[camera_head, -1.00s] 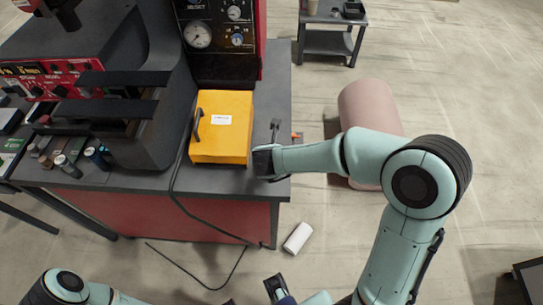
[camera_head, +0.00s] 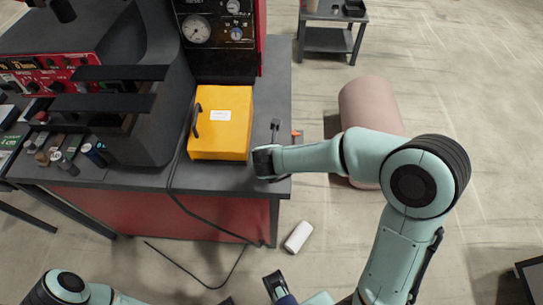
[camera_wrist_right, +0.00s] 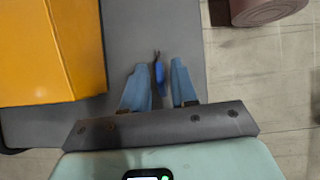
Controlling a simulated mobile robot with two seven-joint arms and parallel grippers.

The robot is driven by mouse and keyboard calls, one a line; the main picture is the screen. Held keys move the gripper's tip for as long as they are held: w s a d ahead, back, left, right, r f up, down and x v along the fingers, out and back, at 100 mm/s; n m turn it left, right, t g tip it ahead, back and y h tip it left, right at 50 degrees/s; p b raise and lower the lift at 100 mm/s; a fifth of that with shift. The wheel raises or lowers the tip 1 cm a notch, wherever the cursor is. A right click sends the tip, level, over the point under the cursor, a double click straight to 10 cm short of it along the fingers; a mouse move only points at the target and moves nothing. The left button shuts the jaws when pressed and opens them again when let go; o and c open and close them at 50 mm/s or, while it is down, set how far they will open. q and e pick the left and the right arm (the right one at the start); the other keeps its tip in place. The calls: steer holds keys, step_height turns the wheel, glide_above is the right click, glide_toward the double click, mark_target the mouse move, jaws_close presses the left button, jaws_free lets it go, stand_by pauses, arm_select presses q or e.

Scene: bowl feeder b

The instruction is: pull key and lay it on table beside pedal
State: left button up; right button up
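In the right wrist view, my right gripper (camera_wrist_right: 161,84) has its two blue fingers apart, pointing down at the dark tabletop. A thin dark upright-looking piece and a small blue piece (camera_wrist_right: 159,76) lie between the fingers, with a gap at the right finger. I cannot tell for sure that this is the key. In the head view, the right gripper (camera_head: 264,162) is at the table's front right corner, beside the yellow box. A small dark lever-like piece (camera_head: 275,125) stands just behind it. I cannot clearly identify the pedal.
The yellow box (camera_head: 222,122) stands left of the right gripper; it also shows in the wrist view (camera_wrist_right: 50,50). A pink cylinder (camera_head: 368,105) and a white roll (camera_head: 298,237) lie on the floor.

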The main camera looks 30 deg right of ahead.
steer(key=shift+o, duration=0.6)
steer(key=p+v, duration=0.3)
steer(key=v, duration=1)
steer(key=shift+r, duration=0.2)
steer(key=shift+a, duration=0.1)
